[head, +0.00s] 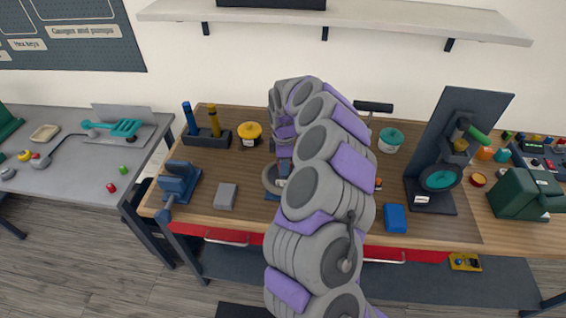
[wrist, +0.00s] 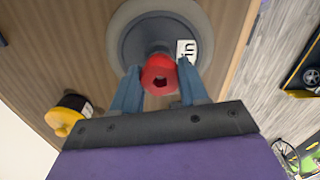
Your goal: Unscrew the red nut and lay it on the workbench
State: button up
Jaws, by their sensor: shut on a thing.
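The red nut (wrist: 160,76) shows in the wrist view with a dark hole in its face. My gripper (wrist: 160,84) is shut on it, with one blue-grey finger on each side. Behind the nut is a round grey base (wrist: 128,32) with a dark centre and a white label, standing on the wooden workbench (wrist: 75,62). Whether the nut is still on a thread cannot be told.
On the workbench stand a blue vise (head: 178,184), a grey block (head: 226,196), a yellow-lidded jar (head: 249,133), a teal-lidded jar (head: 390,139), a blue block (head: 396,218) and a tall dark stand (head: 458,140). A grey table (head: 75,160) stands at left.

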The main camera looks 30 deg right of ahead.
jog(key=shift+r, duration=0.1)
jog(key=shift+c, duration=0.2)
jog(key=shift+n+p, duration=0.55)
jog(key=shift+n, duration=0.45)
jog(key=n+p, duration=0.1)
jog(key=n, duration=0.3)
jog(key=n+p, duration=0.1)
jog(key=n, duration=0.2)
jog(key=shift+n, duration=0.4)
jog(key=n+p, duration=0.1)
jog(key=n, duration=0.3)
jog(key=o, duration=1.1)
